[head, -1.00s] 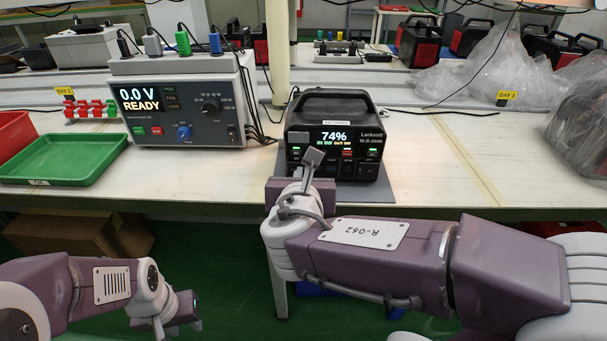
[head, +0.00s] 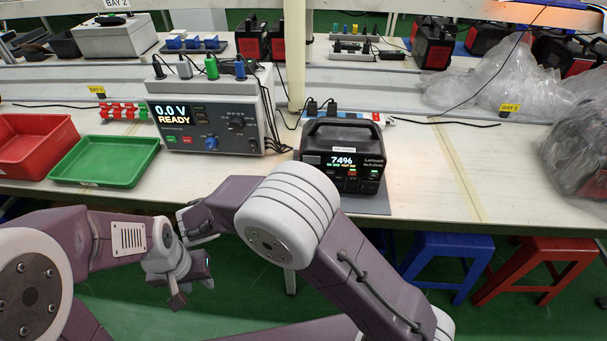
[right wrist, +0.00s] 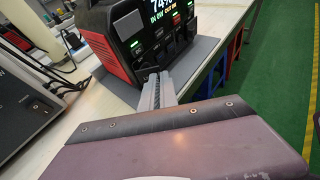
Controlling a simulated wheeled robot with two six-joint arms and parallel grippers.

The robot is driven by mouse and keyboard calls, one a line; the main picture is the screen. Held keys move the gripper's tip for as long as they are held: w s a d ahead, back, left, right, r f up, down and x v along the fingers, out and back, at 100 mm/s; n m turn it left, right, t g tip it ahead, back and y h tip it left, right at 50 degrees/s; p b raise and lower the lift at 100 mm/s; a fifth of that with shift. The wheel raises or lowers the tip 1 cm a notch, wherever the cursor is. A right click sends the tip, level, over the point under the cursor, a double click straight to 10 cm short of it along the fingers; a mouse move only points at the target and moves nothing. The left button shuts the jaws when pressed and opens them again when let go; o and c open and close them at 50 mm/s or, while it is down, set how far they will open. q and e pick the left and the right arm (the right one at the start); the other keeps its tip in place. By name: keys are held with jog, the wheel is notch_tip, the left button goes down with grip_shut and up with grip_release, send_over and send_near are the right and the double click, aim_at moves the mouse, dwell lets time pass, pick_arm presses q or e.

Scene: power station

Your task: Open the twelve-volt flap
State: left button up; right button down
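The power station (head: 343,142), a black box with a top handle and a lit 74% display, stands on a grey mat (head: 374,205) on the bench. Its front and red-edged left side show in the right wrist view (right wrist: 110,47). Dark covers and green lights line its lower front; I cannot tell which is the twelve-volt flap, and none looks clearly open. My right gripper (right wrist: 158,88) points at the lower front, apparently short of it; its opening is unclear. In the head view its fingers are not clear. My left gripper (head: 193,289) hangs open and empty before the bench.
A grey tester (head: 215,115) reading 0.0 V READY stands left of the station. Green (head: 104,162) and red (head: 35,150) trays lie further left. Plastic-wrapped goods (head: 575,150) are at right. Blue (head: 445,262) and red (head: 530,270) stools stand below. Bench right of the station is clear.

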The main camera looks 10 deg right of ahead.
jog(key=m+g+p, duration=0.1)
jog(key=g+p, duration=0.1)
jog(key=a+m+h+p, duration=0.1)
jog(key=p, duration=0.1)
jog(key=shift+w+r+m+g, duration=0.3)
jog(key=shift+g, duration=0.1)
jog(key=shift+w+a+f+m+g+p, duration=0.1)
jog(key=shift+a+m+g+p, duration=0.05)
jog(key=shift+m+g+p, duration=0.25)
jog(key=shift+w+a+f+m+g+p, duration=0.1)
jog(key=shift+m+g+p, duration=0.2)
jog(key=shift+g, duration=0.2)
pick_arm(q)
notch_tip(320, 180, up, 8)
jog(key=shift+p, duration=0.45)
pick_arm(e)
jog(key=shift+w+a+f+m+g, duration=0.1)
jog(key=shift+a+m+g, duration=0.1)
jog(key=shift+m+g, duration=0.3)
jog(key=shift+w+a+f+m+g, duration=0.1)
jog(key=shift+a+m+g, duration=0.05)
jog(key=shift+m+g, duration=0.3)
pick_arm(q)
jog(key=shift+r, duration=0.1)
pick_arm(e)
jog(key=c, duration=1.6)
grip_release()
jog(key=shift+w, duration=0.1)
jog(key=shift+r, duration=0.1)
